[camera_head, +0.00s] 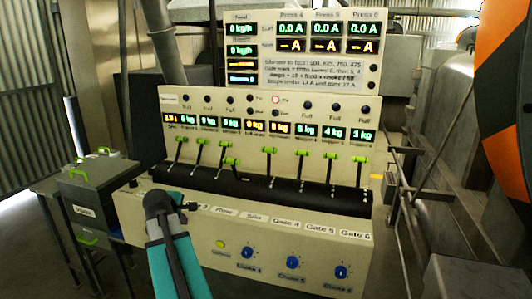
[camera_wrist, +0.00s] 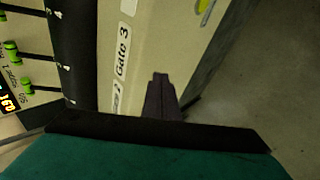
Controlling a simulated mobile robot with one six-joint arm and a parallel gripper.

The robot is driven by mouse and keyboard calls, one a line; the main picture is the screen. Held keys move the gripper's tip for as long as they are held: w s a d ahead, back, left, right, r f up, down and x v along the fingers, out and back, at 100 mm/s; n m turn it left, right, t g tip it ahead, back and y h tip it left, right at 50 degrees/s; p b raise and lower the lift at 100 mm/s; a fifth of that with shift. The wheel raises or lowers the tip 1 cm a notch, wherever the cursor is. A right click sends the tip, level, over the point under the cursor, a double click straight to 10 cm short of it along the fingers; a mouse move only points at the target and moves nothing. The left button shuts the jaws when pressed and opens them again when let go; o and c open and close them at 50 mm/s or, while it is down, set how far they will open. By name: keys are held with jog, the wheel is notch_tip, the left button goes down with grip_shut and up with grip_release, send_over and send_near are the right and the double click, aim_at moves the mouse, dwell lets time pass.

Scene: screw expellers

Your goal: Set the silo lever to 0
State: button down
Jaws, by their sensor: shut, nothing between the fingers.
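The control panel (camera_head: 270,130) carries a row of levers with green handles under lit displays. The far-left lever (camera_head: 181,139) stands below the leftmost display, whose small caption looks like "Silo"; its handle is up near the top of its travel. In the wrist view several green-handled levers (camera_wrist: 27,82) lie at the left edge, with scale numbers beside the slots. My gripper (camera_head: 190,206) is in front of the panel's lower left, below the far-left lever and apart from its handle. In the wrist view its fingers (camera_wrist: 160,92) are together and empty, over the front ledge near the "Gate 3" label.
The black rounded strip (camera_head: 270,192) runs along the lever bases. Blue knobs (camera_head: 292,263) sit on the lower front face. Grey boxes with green handles (camera_head: 85,195) stand at left. An orange and black round object (camera_head: 505,90) is at right.

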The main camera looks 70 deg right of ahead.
aim_at(269, 150)
jog(key=s+d+r+m+h, duration=0.1)
jog(key=s+d+r, duration=0.3)
jog(key=s+r, duration=0.3)
jog(key=s+d+r+g+h+b, duration=0.1)
jog(key=s+d+r+h, duration=0.1)
jog(key=s+d+r, duration=0.3)
jog(key=s+d+r+m+g+h, duration=0.1)
jog(key=s+d+r, duration=0.4)
jog(key=s+r, duration=0.6)
notch_tip(269, 150, up, 4)
jog(key=shift+f+m+h+b, duration=0.15)
jog(key=shift+m+h+b, duration=0.15)
jog(key=shift+h+b, duration=0.15)
jog(key=shift+d, duration=0.2)
jog(key=p+x, duration=0.1)
jog(key=x, duration=1.2)
jog(key=shift+d+f, duration=0.15)
jog(key=shift+d, duration=0.25)
